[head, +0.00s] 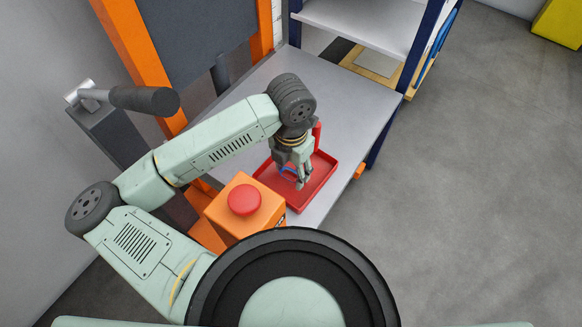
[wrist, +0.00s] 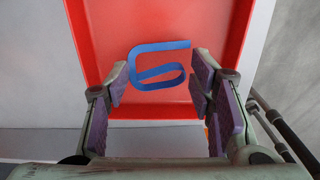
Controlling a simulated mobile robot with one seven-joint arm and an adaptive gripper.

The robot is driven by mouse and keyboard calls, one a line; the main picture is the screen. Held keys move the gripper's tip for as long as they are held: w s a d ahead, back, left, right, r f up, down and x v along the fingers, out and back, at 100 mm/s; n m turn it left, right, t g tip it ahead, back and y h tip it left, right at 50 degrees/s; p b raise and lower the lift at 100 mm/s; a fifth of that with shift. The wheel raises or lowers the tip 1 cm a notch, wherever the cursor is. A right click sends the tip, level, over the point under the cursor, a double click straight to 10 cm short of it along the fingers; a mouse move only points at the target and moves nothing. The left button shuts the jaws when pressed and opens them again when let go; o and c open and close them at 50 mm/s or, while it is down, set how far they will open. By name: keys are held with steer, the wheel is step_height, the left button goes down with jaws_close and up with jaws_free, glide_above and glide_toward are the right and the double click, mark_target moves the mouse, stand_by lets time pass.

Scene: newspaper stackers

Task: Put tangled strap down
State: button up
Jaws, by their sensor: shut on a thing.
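The tangled strap is a flat blue loop (wrist: 158,76) bent into an open squarish coil. In the wrist view it lies between my fingertips, over the red tray. My gripper (wrist: 159,80) points down at the tray and is shut on the strap, with its fingers spread to the strap's width. In the head view my gripper (head: 301,181) is over the red tray (head: 322,168), and only a bit of blue strap (head: 286,169) shows beside the fingers. I cannot tell whether the strap touches the tray floor.
The tray sits on a grey table (head: 345,95). An orange box with a red button (head: 243,199) stands close to the tray's near left side. A shelf unit with blue posts (head: 410,55) stands at the back right. The table beyond the tray is clear.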

mark_target(291, 171)
steer(key=shift+f+b, duration=0.15)
steer(key=shift+b, duration=0.15)
steer(key=o, duration=0.8)
steer(key=shift+r+p, duration=0.35)
steer(key=shift+p, duration=0.15)
steer(key=shift+r+b, duration=0.35)
steer(key=shift+r, duration=3.25)
